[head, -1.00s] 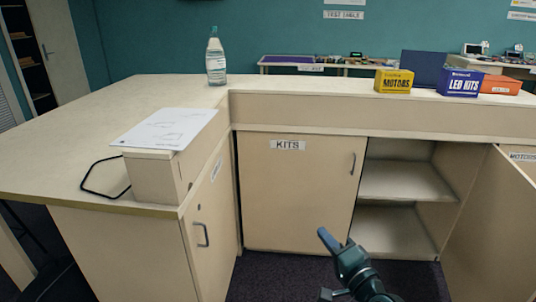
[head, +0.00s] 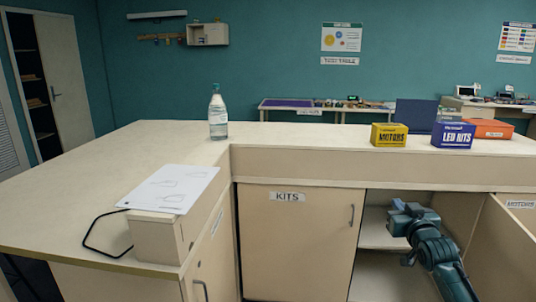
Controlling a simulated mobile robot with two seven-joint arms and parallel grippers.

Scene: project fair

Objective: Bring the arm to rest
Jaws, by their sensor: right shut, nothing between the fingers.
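My right arm comes up from the bottom right of the head view. Its right gripper (head: 396,217) is shut and empty. It shows in front of the open cabinet (head: 385,275) below the counter, over the shelf (head: 376,236) in the picture. Whether it reaches inside the cabinet is hard to tell. My left gripper is not in view.
The open cabinet door (head: 500,250) stands at the right. The KITS door (head: 297,240) is shut. On the counter are a bottle (head: 218,116), a paper sheet (head: 170,188), a yellow MOTORS box (head: 389,135), a blue LED KITS box (head: 453,135) and an orange box (head: 489,129).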

